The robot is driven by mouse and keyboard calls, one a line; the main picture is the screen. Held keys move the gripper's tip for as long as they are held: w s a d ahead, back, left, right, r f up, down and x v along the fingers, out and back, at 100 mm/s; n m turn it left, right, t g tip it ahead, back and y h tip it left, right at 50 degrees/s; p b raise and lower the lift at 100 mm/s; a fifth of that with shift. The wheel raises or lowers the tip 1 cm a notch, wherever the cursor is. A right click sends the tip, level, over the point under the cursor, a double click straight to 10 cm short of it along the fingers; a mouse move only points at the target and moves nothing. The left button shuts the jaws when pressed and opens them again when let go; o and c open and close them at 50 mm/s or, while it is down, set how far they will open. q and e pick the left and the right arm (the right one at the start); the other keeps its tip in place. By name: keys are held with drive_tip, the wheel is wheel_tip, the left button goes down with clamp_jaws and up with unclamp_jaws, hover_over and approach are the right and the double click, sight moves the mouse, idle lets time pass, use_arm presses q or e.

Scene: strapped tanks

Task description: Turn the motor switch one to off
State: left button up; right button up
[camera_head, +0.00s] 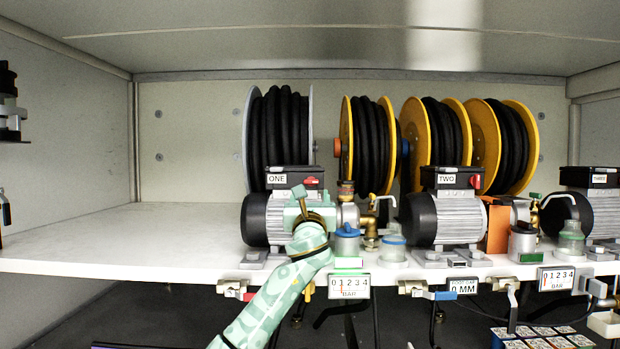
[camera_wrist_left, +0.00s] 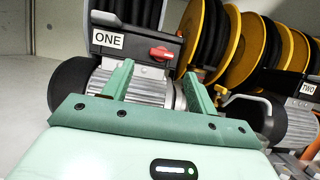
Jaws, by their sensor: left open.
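Motor one (camera_head: 260,222) stands on the white shelf, with a black box labelled ONE (camera_head: 283,172) on top. The red motor switch one (camera_head: 312,181) sits at the right of that box's front. In the left wrist view the red switch (camera_wrist_left: 161,53) shows its handle lying nearly level, slightly tilted. My left gripper (camera_head: 302,193) is in front of the motor, just below the switch. In the left wrist view my left gripper (camera_wrist_left: 158,78) is open and empty, its fingers either side of the motor's grey body below the switch. No contact with the switch shows. My right gripper is out of view.
Motor two (camera_head: 448,218) and another motor (camera_head: 600,210) stand to the right. Hose reels (camera_head: 430,140) hang behind. Brass fittings and jars (camera_head: 347,240) crowd the shelf right of my gripper. The shelf's left side (camera_head: 120,235) is bare.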

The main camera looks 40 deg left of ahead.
sight(311, 183)
use_arm(q)
drive_tip(key=x, duration=0.2)
drive_tip(key=p+x, duration=0.1)
drive_tip(key=x, duration=0.2)
drive_tip(key=shift+w+d+r, duration=0.1)
drive_tip(key=shift+r, duration=0.2)
drive_tip(key=shift+w+a+p, duration=0.3)
drive_tip(key=shift+a, duration=0.05)
drive_tip(key=shift+d, duration=0.1)
drive_tip(key=c, duration=1)
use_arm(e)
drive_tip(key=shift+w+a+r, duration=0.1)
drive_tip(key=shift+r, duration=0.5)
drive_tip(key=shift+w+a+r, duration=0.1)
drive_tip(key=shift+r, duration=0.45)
